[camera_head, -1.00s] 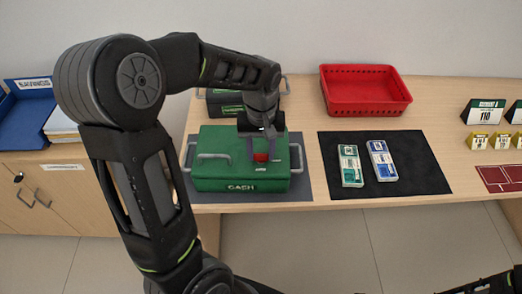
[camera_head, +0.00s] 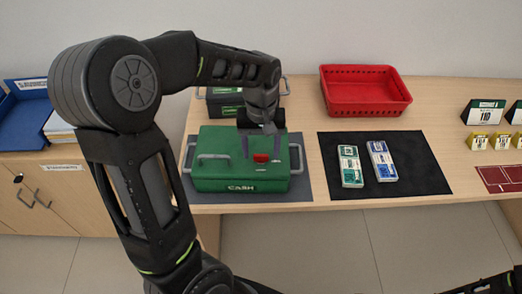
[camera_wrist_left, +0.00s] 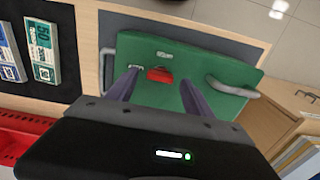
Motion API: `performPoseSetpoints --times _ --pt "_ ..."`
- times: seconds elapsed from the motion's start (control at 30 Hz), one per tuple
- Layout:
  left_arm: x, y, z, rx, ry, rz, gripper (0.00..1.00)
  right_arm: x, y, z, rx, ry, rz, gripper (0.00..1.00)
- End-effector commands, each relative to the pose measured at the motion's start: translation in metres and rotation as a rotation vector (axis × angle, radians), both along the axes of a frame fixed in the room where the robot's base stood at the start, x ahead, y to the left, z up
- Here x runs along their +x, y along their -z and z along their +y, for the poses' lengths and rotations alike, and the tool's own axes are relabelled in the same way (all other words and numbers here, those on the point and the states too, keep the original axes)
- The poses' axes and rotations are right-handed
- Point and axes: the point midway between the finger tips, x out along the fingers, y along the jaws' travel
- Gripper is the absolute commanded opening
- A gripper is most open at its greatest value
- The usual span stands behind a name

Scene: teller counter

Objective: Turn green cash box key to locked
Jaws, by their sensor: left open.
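The green cash box (camera_head: 220,175) sits shut on a grey mat at the left of the counter, with CASH on its front. A red key (camera_head: 261,158) stands on its lid, right of the box's lid handle (camera_head: 214,157). My left gripper (camera_head: 261,158) points down over the lid, its fingers open on either side of the key. In the left wrist view the box (camera_wrist_left: 210,75) lies beyond the gripper (camera_wrist_left: 160,82), and the red key (camera_wrist_left: 160,75) shows between the fingers with clear gaps. My right gripper does not show; only dark arm parts appear at lower right.
A second dark green box (camera_head: 226,103) stands behind the cash box. A black mat (camera_head: 420,165) with two banknote bundles lies to the right. A red basket (camera_head: 364,91) is at the back. Number signs (camera_head: 484,112) stand at far right.

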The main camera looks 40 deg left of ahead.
Motion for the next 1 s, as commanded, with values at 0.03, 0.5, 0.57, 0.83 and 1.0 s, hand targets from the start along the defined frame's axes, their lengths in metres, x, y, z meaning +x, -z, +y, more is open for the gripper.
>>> performPoseSetpoints --times 0.03,0.5,0.57,0.83,1.0 --pt "0.001 -0.007 0.0 0.0 0.0 -0.003 0.6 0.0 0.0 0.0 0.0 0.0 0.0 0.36" --pt "0.0 -0.067 0.0 0.0 0.0 0.0 0.6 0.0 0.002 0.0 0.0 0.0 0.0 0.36" --pt "0.0 -0.068 0.0 0.0 0.0 0.0 0.6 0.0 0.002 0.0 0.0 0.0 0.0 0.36" --pt "0.0 -0.067 0.0 0.0 0.0 0.0 0.6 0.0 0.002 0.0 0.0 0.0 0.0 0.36" --pt "0.0 -0.067 0.0 0.0 0.0 0.0 0.6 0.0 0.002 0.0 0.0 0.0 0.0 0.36"
